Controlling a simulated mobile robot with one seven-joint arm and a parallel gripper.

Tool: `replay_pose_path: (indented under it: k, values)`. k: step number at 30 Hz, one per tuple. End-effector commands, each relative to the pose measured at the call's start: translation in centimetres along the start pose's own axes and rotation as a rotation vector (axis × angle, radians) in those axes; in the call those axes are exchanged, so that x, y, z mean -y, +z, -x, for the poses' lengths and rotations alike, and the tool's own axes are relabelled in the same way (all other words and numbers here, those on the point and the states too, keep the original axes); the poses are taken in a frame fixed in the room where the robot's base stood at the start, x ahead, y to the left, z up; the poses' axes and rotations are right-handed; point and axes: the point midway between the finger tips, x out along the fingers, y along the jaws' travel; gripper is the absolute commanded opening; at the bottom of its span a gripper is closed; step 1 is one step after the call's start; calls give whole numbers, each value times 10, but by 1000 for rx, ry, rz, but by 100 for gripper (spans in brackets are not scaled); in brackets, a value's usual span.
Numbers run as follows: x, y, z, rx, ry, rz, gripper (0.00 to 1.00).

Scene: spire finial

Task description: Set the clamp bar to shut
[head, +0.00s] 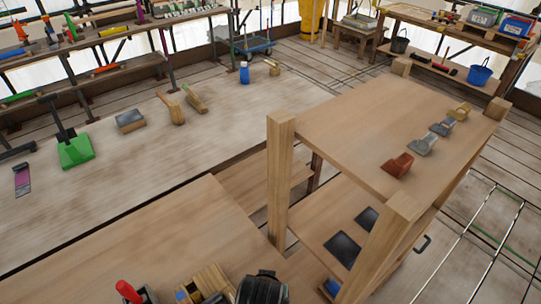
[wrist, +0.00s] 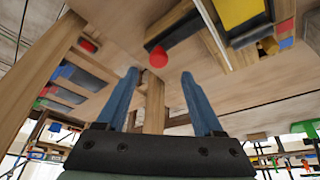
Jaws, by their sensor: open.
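My gripper (wrist: 160,75) shows in the wrist view with two blue fingers spread apart and nothing between them. Beyond the fingertips is a round red knob (wrist: 158,57) at the end of a dark bar (wrist: 175,29), which may be the clamp bar. I cannot tell its exact gap from the fingers or whether the bar is open or shut. In the head view a red handle (head: 128,291) and a wooden block with a blue patch (head: 207,284) are cut off at the bottom edge.
A wooden shelf unit (head: 350,120) with tall posts stands at the right, bearing several small blocks. A long pale bench (head: 110,190) at the left holds a green dustpan (head: 75,150) and brushes. Wooden posts (wrist: 38,75) rise close to the left of my gripper.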

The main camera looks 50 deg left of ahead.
Motion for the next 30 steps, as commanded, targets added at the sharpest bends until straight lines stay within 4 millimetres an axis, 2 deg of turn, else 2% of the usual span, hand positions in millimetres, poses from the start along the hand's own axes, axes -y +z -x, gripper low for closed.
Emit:
replay_pose_path:
  k: [6,12,25,30]
  values:
    - [0,0,-36,1,1,-1,69]
    - [0,-1,-56,-1,1,-1,69]
    - [-1,-1,-63,-3,1,-1,69]
    - [-1,-1,-63,-2,1,-1,38]
